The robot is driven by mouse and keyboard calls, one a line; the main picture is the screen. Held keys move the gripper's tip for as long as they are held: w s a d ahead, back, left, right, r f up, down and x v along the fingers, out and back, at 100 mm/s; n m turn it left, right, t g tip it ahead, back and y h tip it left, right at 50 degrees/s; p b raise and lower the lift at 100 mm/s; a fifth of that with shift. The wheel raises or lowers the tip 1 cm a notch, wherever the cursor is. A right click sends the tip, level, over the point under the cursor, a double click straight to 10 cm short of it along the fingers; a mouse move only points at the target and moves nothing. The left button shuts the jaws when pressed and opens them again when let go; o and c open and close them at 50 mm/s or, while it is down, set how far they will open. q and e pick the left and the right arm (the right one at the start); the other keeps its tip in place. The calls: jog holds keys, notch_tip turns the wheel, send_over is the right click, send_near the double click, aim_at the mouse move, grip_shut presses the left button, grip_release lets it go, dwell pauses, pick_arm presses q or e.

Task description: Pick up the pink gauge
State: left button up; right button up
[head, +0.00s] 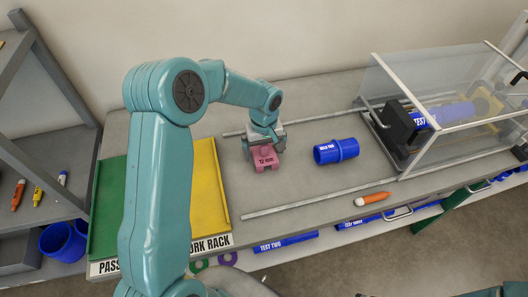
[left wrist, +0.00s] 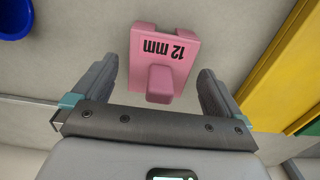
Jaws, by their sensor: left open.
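The pink gauge (head: 265,160), marked "12 mm", lies on the grey bench top. In the left wrist view the gauge (left wrist: 165,55) shows its label upside down and a raised block pointing toward my gripper. My left gripper (head: 262,148) is right at the gauge in the head view. In the left wrist view the two fingers of my left gripper (left wrist: 158,80) are apart, one on each side of the raised block, with a gap visible on both sides. My right gripper is not in view.
A blue pipe coupling (head: 336,151) lies right of the gauge. An orange marker (head: 372,199) lies near the front edge. A yellow panel (head: 209,190) and a green panel (head: 107,200) lie left. A clear-walled machine (head: 440,75) stands at right. Bench around the gauge is bare.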

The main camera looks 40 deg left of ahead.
pick_arm(q)
jog(key=shift+d, duration=0.15)
jog(key=shift+s+r, duration=0.1)
jog(key=shift+s, duration=0.05)
jog(key=c, duration=1)
jog(key=shift+c, duration=0.4)
